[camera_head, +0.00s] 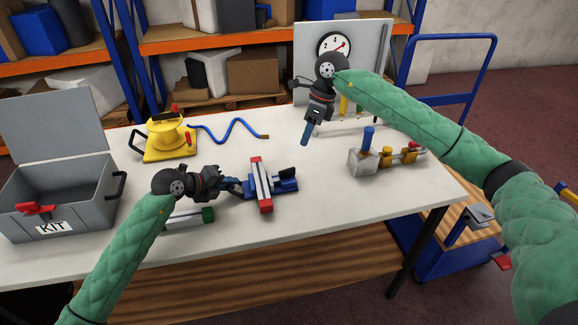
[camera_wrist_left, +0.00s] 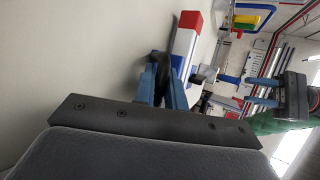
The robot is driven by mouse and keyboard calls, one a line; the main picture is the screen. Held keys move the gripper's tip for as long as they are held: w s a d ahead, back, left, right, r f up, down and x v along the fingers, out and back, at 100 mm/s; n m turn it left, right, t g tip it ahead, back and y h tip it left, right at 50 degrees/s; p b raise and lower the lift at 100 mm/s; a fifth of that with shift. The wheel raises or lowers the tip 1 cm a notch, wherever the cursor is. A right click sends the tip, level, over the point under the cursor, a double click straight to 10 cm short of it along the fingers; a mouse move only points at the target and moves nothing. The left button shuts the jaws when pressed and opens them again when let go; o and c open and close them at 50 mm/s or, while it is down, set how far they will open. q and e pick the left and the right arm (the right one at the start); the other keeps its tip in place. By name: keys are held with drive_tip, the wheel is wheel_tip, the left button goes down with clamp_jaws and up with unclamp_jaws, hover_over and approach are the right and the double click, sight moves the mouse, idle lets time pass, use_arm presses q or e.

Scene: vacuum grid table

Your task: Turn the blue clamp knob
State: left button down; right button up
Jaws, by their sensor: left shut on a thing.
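The blue clamp (camera_head: 284,186) lies on the table's middle, with a red and grey bar (camera_head: 262,184) across it. In the left wrist view the red-ended bar (camera_wrist_left: 187,38) rises just beyond the fingers. My left gripper (camera_head: 238,187) reaches in from the left and is shut on the clamp knob at the clamp's left side; it also shows in the left wrist view (camera_wrist_left: 162,82). The fingers mostly hide the dark knob (camera_wrist_left: 160,62). My right gripper (camera_head: 305,133) hangs above the table behind the clamp, empty, its blue fingers apart in the left wrist view (camera_wrist_left: 250,91).
A grey KIT box (camera_head: 85,190) stands open at the left. A yellow device (camera_head: 168,140) with a blue hose (camera_head: 225,130) sits behind. A metal block with brass fittings (camera_head: 362,161) is at the right. The front right is clear.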

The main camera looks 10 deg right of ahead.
sight(287, 169)
drive_tip(key=a+f+n, duration=0.1)
drive_tip(key=f+n, duration=0.1)
drive_tip(key=f, duration=0.1)
drive_tip(key=a+f+n, duration=0.2)
drive_tip(key=f, duration=0.2)
drive_tip(key=a+f+n, duration=0.2)
drive_tip(key=f+n, duration=0.1)
drive_tip(key=shift+s+a+f+y, duration=0.2)
drive_tip(key=shift+s+f+y, duration=0.1)
drive_tip(key=shift+f+y, duration=0.1)
idle(0.3)
drive_tip(key=shift+c, duration=0.4)
clamp_jaws()
